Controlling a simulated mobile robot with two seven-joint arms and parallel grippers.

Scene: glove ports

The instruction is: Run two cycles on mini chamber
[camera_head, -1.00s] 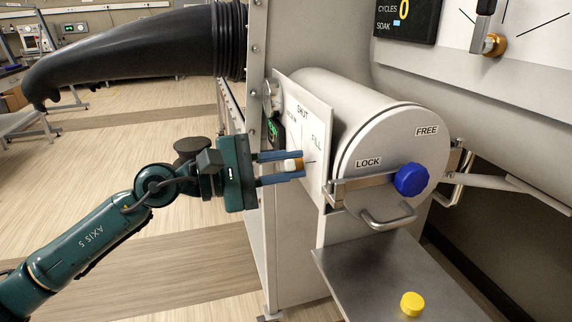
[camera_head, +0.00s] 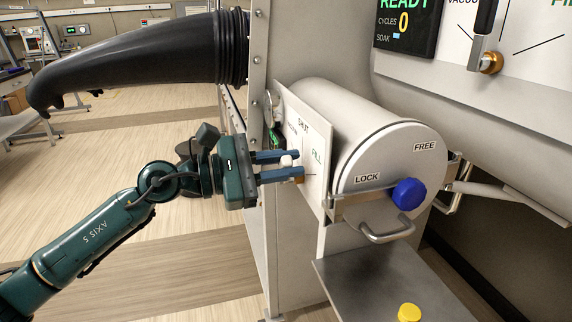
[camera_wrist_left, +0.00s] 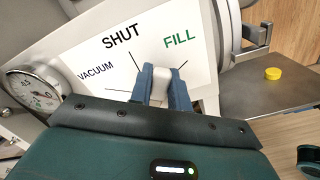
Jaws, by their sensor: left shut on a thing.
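The mini chamber (camera_head: 345,115) is a grey cylinder. Its round door is closed, with the blue knob (camera_head: 408,194) on its bar nearer LOCK than FREE. The white valve panel (camera_head: 317,150) beside it reads VACUUM, SHUT and FILL. My left gripper (camera_head: 290,164) is shut on the panel's white valve handle (camera_head: 287,160), whose brass base partly shows. In the left wrist view the handle (camera_wrist_left: 160,84) sits between the blue fingers, which hide its exact setting. A round gauge (camera_wrist_left: 36,92) shows at left there. The small display (camera_head: 276,137) is mostly hidden. My right gripper is out of view.
A black glove sleeve (camera_head: 140,58) juts out above my left arm. A steel shelf (camera_head: 370,285) under the chamber door carries a yellow cap (camera_head: 409,312). The upper display (camera_head: 405,25) reads READY, CYCLES 0, beside a larger valve lever (camera_head: 483,45). Open floor lies at left.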

